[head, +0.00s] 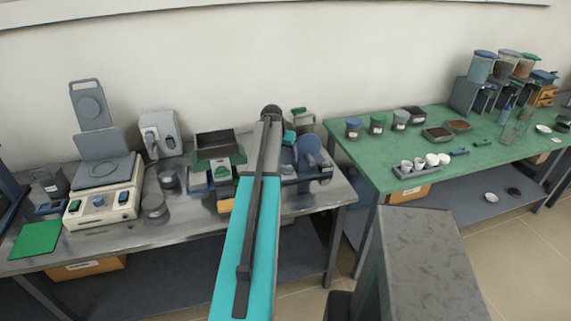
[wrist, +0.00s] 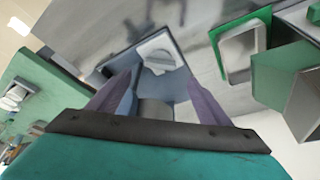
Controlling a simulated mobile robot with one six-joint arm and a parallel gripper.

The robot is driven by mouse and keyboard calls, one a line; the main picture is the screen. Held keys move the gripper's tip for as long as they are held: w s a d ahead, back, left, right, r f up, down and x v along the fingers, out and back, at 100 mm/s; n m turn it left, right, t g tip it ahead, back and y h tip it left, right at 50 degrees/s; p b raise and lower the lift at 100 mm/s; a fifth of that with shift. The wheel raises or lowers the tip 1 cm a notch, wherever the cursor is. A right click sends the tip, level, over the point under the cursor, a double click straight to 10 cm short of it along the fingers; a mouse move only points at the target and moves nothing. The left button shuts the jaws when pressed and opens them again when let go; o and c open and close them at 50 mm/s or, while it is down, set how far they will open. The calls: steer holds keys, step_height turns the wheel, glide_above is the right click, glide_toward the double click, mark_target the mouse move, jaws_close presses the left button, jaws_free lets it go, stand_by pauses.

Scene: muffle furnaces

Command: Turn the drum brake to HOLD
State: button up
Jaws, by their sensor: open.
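A blue device with a round disc (head: 308,152) stands at the right end of the grey bench, partly hidden behind my arm. In the wrist view a blue-grey base with a pale rounded part (wrist: 157,52) and a grey cylindrical part (wrist: 156,109) lies below my gripper (wrist: 158,80). It is probably the same device. My gripper is open, with one finger to each side of these parts and nothing seen held. I cannot make out which part is the brake or read any HOLD mark. In the head view my arm hides the fingers.
A dark hopper (head: 215,143) and a balance-like device (head: 103,190) stand left on the grey bench (head: 190,232). The green table (head: 365,172) stands to the right, with jars and cups.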

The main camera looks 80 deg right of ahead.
mark_target(286, 167)
steer(key=shift+p+x, duration=1.3)
steer(key=shift+x, duration=2.75)
steer(key=c, duration=1)
